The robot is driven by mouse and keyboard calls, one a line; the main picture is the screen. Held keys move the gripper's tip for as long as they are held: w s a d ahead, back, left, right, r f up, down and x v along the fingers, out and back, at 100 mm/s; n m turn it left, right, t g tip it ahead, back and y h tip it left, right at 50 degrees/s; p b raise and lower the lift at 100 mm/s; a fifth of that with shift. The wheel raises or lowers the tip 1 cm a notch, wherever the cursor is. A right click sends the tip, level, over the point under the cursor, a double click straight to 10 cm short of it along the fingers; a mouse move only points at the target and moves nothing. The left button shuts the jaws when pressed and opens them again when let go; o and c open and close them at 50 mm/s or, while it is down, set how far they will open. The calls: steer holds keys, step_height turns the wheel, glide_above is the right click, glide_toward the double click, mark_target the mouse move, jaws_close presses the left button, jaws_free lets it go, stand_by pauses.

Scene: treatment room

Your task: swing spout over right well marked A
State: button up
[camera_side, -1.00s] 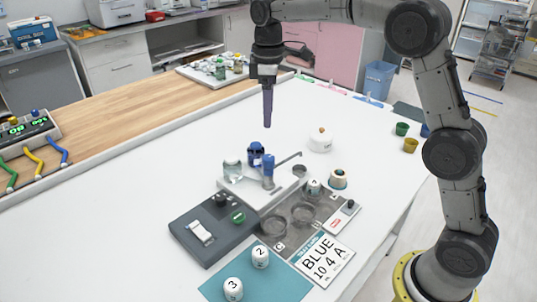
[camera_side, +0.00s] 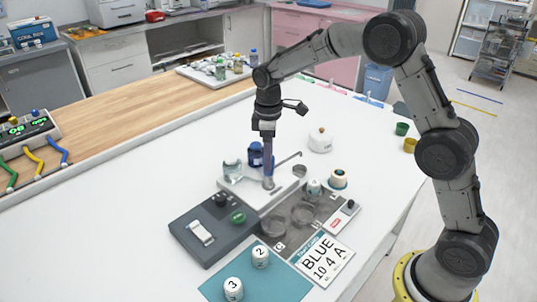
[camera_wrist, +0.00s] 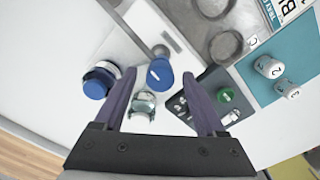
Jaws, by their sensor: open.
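The spout (camera_side: 287,161) is a thin metal arm reaching right and back from the top of a post (camera_side: 268,183) on a white base (camera_side: 238,190). In the wrist view the post's blue top (camera_wrist: 159,74) lies between my fingertips, with the spout (camera_wrist: 130,33) running to the upper left. My gripper (camera_side: 268,160) is open, pointing down at the post, its fingers apart on either side of the blue top. I cannot tell whether they touch it. Round wells (camera_side: 302,212) sit in a grey tray in front. A letter C shows by one; I cannot read an A by any well.
A glass jar (camera_side: 232,169) and a dark blue bottle (camera_side: 255,155) stand close left of the post. A dark control box (camera_side: 195,240) with knobs is at front left. Numbered white pots (camera_side: 261,257) stand on a teal mat. A white lidded pot (camera_side: 320,141) stands behind right.

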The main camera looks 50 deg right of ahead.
jaws_close()
stand_by(0.4)
stand_by(1.0)
